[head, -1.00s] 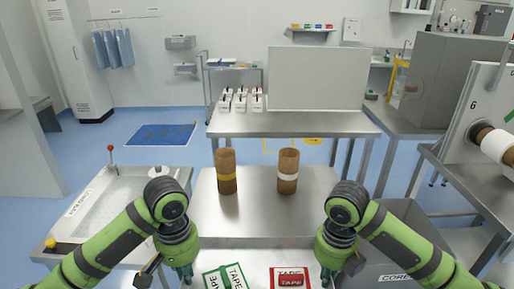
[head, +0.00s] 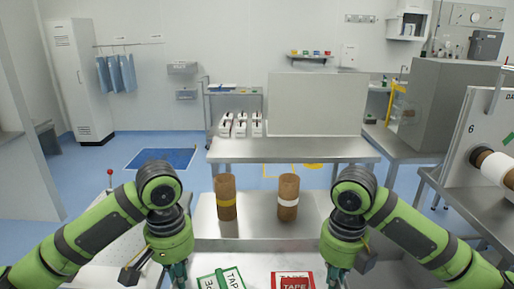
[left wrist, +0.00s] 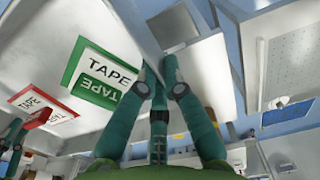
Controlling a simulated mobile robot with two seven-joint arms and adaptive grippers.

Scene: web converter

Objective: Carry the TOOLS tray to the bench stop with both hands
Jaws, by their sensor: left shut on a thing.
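A pale surface (head: 256,277), which I take for the tray, shows at the bottom of the head view; no TOOLS label is visible. On it lie a green-framed TAPE card (head: 222,280) and a red TAPE card (head: 293,281). My left gripper (head: 178,276) is at its left side. In the left wrist view its fingers (left wrist: 156,75) are shut on an upright thin edge, apparently the tray's wall (left wrist: 138,28). My right gripper (head: 334,277) is at the right side, its fingertips cut off by the frame. The bench stop cannot be made out.
A farther table (head: 290,151) carries white bins (head: 240,126) and a panel. A machine with a roll (head: 492,168) stands right.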

